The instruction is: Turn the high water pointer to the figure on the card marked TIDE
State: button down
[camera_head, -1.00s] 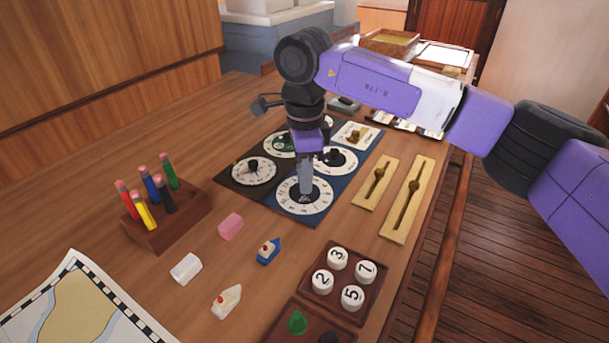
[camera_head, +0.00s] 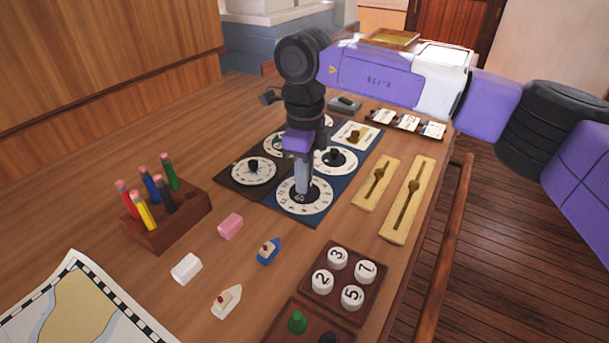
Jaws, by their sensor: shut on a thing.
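My gripper (camera_head: 302,190) points straight down over the nearest white dial (camera_head: 318,205) on the blue panel. It is shut on that dial's pointer knob (camera_head: 301,196), which the fingers mostly hide. The dial's figures are too small to read. More round dials lie around it: one at left (camera_head: 253,171), one at right (camera_head: 336,160), and others partly behind my gripper. Several white cards (camera_head: 409,124) stand in a rack at the back right; their writing cannot be read, so I cannot tell which is marked TIDE.
Two brass slotted plates (camera_head: 408,200) lie right of the dials. A pencil block (camera_head: 170,222), small boats (camera_head: 268,250), erasers, a tray of numbered pegs (camera_head: 343,282) and a chart (camera_head: 75,305) occupy the near table. A rail runs along the right edge.

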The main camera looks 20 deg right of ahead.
jog(key=m, duration=1.2)
jog(key=shift+m, duration=0.3)
dwell(0.4)
jog(key=c, duration=1.3)
grip_release()
jog(key=shift+o, duration=0.2)
jog(key=shift+r+b, duration=0.45)
jog(key=shift+r, duration=3.5)
